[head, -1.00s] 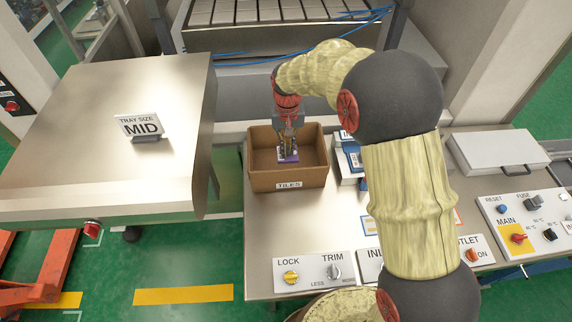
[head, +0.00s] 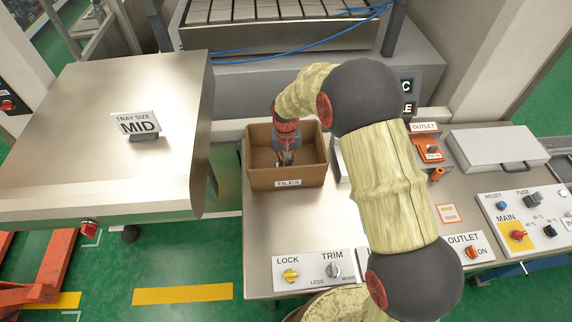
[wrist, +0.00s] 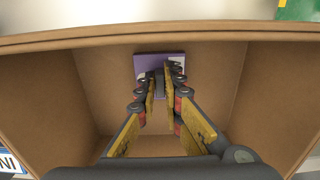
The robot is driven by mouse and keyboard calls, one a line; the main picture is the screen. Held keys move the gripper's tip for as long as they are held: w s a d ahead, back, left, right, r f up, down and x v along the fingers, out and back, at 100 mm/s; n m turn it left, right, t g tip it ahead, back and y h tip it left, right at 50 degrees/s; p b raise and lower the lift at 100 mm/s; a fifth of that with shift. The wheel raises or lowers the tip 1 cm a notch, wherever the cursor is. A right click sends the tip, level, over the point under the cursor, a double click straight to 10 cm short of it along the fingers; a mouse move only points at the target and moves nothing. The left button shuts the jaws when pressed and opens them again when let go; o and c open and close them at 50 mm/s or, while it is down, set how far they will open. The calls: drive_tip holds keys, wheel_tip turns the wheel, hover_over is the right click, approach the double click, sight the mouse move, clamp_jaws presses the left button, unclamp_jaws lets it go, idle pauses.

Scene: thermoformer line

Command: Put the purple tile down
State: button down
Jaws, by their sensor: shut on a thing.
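The purple tile (wrist: 147,63) shows in the wrist view between and beyond my fingertips, inside the brown box labelled TILES (head: 288,177). My gripper (wrist: 160,80) is shut on the tile. In the head view my gripper (head: 286,159) reaches down into the box, and its fingertips and the tile are hidden behind the front wall. I cannot tell whether the tile touches the box floor.
No other tile shows in the box. My arm covers part of the bench to the right of the box. The LOCK and TRIM panel (head: 309,269) stands at the bench front, with bare metal between it and the box. A TRAY SIZE MID sign (head: 136,122) stands at left.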

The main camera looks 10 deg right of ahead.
drive_tip(key=c, duration=2.4)
unclamp_jaws()
drive_tip(key=shift+f, duration=0.15)
drive_tip(key=o, duration=0.5)
